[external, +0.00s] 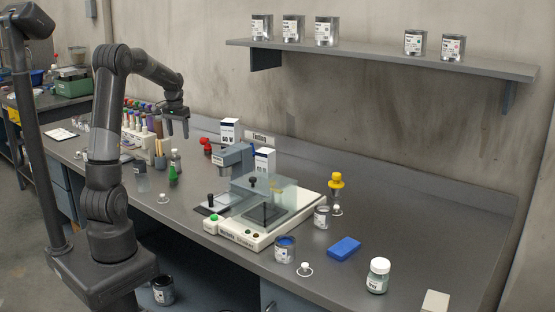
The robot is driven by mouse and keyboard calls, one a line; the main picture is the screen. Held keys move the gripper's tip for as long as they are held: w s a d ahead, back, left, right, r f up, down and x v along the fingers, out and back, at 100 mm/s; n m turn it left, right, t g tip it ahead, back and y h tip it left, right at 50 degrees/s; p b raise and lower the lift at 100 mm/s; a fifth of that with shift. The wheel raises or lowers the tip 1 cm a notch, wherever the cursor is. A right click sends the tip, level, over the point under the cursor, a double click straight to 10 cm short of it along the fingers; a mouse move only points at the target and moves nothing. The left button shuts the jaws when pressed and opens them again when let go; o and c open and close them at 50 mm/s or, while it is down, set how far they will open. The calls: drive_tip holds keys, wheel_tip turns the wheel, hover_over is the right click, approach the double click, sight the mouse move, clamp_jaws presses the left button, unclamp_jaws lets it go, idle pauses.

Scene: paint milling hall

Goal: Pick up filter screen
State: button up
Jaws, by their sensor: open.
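I cannot tell for certain which item is the filter screen. Small pale discs with a raised centre lie on the grey bench, one near the front edge (304,269) and one further left (163,198). A flat dark-framed plate with a pale middle (216,202) lies left of the bench machine (265,225), which has a clear cover. My gripper (177,131) is open, pointing down above the back left of the bench. Nothing shows between its fingers. It is apart from all these items.
Several bottles crowd the left. A wall shelf (385,60) holds cans. The bench's right back is clear.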

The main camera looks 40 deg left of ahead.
hover_over(176, 156)
drive_tip(key=shift+g, duration=0.4)
drive_tip(key=f, duration=0.4)
drive_tip(key=shift+s+d+f, duration=0.1)
drive_tip(key=shift+d+f, duration=0.15)
wheel_tip(176, 156, down, 11)
drive_tip(key=shift+s+a+r, duration=0.1)
drive_tip(key=shift+r, duration=0.1)
drive_tip(key=shift+c, duration=0.6)
drive_tip(key=c, duration=1)
drive_tip(key=shift+c, duration=0.4)
drive_tip(key=shift+r, duration=0.15)
